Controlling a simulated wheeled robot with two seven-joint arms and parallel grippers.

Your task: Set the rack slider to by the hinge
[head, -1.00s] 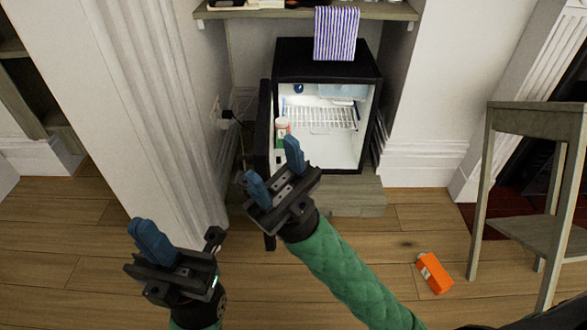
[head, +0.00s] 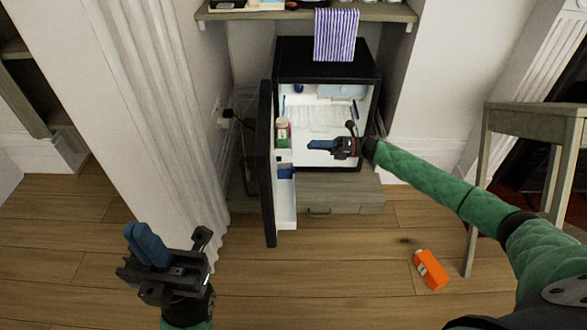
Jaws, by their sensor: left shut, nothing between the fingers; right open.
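The small black fridge (head: 326,58) stands open, its door (head: 265,165) swung out at the left, the hinge side. Inside is a pale wire rack (head: 318,117) with a small blue piece at each end, one at the left (head: 284,105) and one at the right (head: 355,108). I cannot tell which part is the slider. My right gripper (head: 319,145) is at the fridge opening, in front of and below the rack, fingers pointing left. It is open and empty, its finger gap hidden by the side-on view. My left gripper (head: 145,244) is shut and empty, low at the left, away from the fridge.
The door shelf holds a red, white and green container (head: 282,132). A striped towel (head: 336,35) hangs from the shelf above. An orange carton (head: 431,270) lies on the floor, near a wooden side table (head: 535,122). Floor before the fridge is clear.

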